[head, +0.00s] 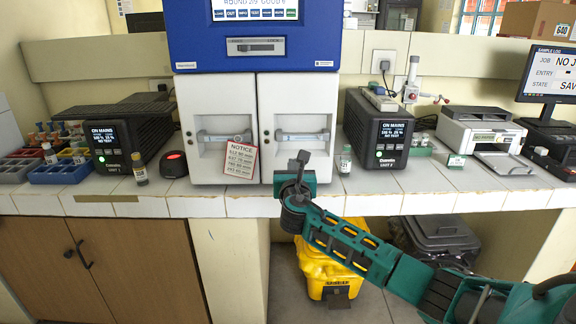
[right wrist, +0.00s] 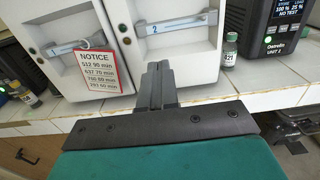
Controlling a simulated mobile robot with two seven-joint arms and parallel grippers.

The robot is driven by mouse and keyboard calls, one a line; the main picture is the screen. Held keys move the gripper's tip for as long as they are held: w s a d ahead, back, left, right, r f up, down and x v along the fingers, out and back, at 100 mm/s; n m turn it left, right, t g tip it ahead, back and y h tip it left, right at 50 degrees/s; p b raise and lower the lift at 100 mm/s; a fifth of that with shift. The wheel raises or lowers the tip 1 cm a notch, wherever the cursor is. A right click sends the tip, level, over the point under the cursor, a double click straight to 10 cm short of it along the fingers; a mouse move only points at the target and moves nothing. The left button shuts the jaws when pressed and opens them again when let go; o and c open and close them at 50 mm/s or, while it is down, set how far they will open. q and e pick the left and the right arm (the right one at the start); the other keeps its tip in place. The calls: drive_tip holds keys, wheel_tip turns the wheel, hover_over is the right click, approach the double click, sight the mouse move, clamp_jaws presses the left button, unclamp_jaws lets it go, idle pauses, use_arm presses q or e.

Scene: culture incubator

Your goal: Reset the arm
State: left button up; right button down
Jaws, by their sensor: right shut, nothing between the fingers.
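My right arm, green and dark grey, comes in from the lower right in the head view. Its gripper (head: 299,160) is in front of the right door (head: 300,120) of the white and blue incubator (head: 260,35), near the counter's front edge. In the right wrist view the gripper's fingers (right wrist: 157,75) are together with nothing between them. They point at the incubator's lower front, below the door handle marked 2 (right wrist: 178,24). Both incubator doors look closed. My left gripper is not in view.
The tiled counter (head: 400,200) holds a small vial (head: 345,160) right of the gripper and another vial (head: 139,168) at left. Black units (head: 378,128) flank the incubator. A notice (head: 240,160) hangs on the left door. A yellow bin (head: 313,268) stands below the counter.

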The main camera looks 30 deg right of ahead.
drive_tip(key=s+a+f+m+g+y, duration=0.2)
drive_tip(key=s+a+f+m+y, duration=0.2)
drive_tip(key=s+a+f+m, duration=0.5)
drive_tip(key=s+a+f+m+g+y, duration=0.15)
drive_tip(key=s+a+f+y, duration=0.35)
drive_tip(key=f, duration=0.7)
drive_tip(key=s+a+f+m+y, duration=0.1)
drive_tip(key=s+a+m, duration=0.3)
drive_tip(key=s+m, duration=0.4)
drive_tip(key=s+a+f+m+g+y, duration=0.1)
drive_tip(key=s+a+f+m, duration=0.2)
drive_tip(key=s+m, duration=0.6)
drive_tip(key=shift+s+a+f, duration=0.25)
drive_tip(key=shift+s+a, duration=0.25)
drive_tip(key=shift+s, duration=0.2)
